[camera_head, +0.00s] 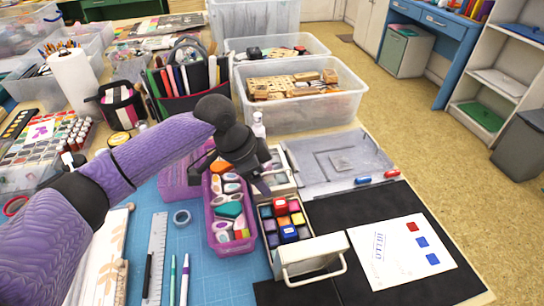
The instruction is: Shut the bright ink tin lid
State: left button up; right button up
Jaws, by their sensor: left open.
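The bright ink tin (263,226) stands right of the purple basket, with several coloured ink pads inside. Its pale lid (318,248) appears to stand open at the tin's near end, with a wire handle in front. My left arm comes in from the left, and its black gripper (264,184) is open above the far end of the tin, apart from the lid. The gripper partly hides a second pale tin (281,182) behind. I cannot tell whether the gripper touches anything. My right gripper is not in view.
A purple basket (229,250) of stamps stands close on the left. A black mat (345,283) with a printed sheet (388,262) lies at the right. A grey tray (373,150) and a clear bin (345,108) stand behind. The blue cutting mat (215,281) holds pens and a ruler.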

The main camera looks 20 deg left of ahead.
aim_at(300, 257)
jog(key=k+l, duration=0.15)
jog(key=k, duration=0.35)
jog(key=k+l, duration=0.15)
jog(key=k, duration=0.35)
jog(key=k+l, duration=0.15)
jog(key=k, duration=0.3)
